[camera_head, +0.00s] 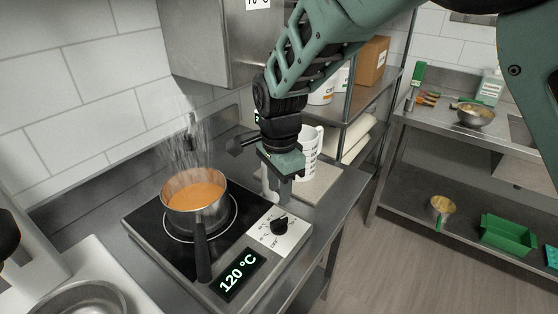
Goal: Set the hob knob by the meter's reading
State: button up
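The hob knob (280,222) is black and sits on a white dial panel (268,236) at the hob's right front. The markings around it are too small to read surely. The meter's display (238,274) reads 120 °C in light digits on the hob's front. A pot (196,224) of orange liquid stands on the black hob (150,219), its dark handle pointing to the front, with steam-like streaks above it. My gripper (278,198) points down just above and behind the knob, apparently not touching it. Its finger gap is unclear.
A white measuring jug (310,154) stands right behind my gripper on a pale board (318,190). A sign (258,3) on the steel cabinet above reads about 70 °C. A metal bowl (84,302) is at the front left. Shelves with a box (372,62) stand behind.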

notch_tip(320, 180, up, 8)
jog(key=b, duration=0.1)
jog(key=shift+r, duration=0.1)
jog(key=s+d+f+n, duration=0.1)
jog(key=s+d+n, duration=0.5)
jog(key=s+n, duration=0.4)
jog(key=s+d+f+n, duration=0.2)
jog(key=s+d+n, duration=0.4)
jog(key=s, duration=0.8)
jog(key=n, duration=0.3)
jog(key=shift+s+d+f+n+y, duration=0.2)
jog(key=shift+n+y, duration=0.1)
jog(key=shift+n, duration=0.1)
